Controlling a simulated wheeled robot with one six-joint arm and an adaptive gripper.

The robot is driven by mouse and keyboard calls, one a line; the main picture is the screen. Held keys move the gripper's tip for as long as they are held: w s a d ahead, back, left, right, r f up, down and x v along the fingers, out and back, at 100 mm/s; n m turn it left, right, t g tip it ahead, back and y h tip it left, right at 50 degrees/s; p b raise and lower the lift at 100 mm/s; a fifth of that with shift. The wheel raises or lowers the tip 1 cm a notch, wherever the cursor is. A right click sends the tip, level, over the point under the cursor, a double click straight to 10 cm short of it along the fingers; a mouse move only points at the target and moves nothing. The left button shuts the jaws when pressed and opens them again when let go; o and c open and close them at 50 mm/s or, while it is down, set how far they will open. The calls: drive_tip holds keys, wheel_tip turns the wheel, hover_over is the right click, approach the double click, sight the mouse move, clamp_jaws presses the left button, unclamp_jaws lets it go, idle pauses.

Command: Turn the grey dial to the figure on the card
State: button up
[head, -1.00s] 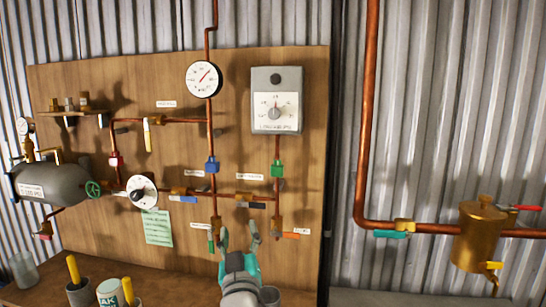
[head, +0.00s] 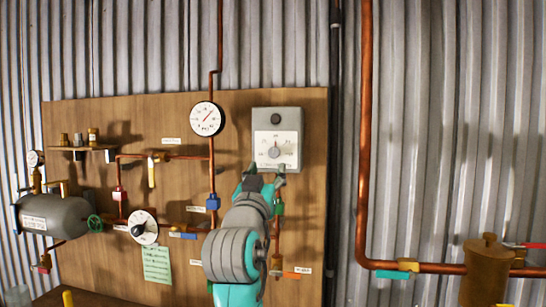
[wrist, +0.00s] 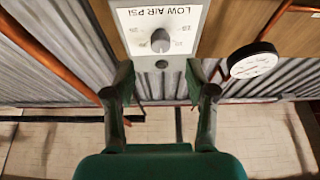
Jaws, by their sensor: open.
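The grey dial (head: 274,152) sits on the white scale plate of a grey box, high on the wooden board. In the head view its pointer looks roughly upward. The dial also shows in the wrist view (wrist: 161,40), on a plate lettered LOW AIR PSI. My gripper (head: 262,176) is open and empty, just below the dial in the head view. In the wrist view my gripper's fingers (wrist: 160,80) are apart, with the dial beyond their tips and not between them. A pale green card (head: 157,264) hangs low on the board; its writing is too small to read.
A round gauge (head: 207,119) is left of the box. A black knob on a white disc (head: 143,227) and a grey tank (head: 52,217) are farther left. Copper pipes with coloured valves cross the board below the box. A brass canister (head: 487,270) stands at right.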

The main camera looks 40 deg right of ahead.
sight(273, 155)
drive_tip(key=x, duration=0.7)
drive_tip(key=shift+w+d+r, duration=0.2)
drive_tip(key=shift+w+d, duration=0.05)
clamp_jaws()
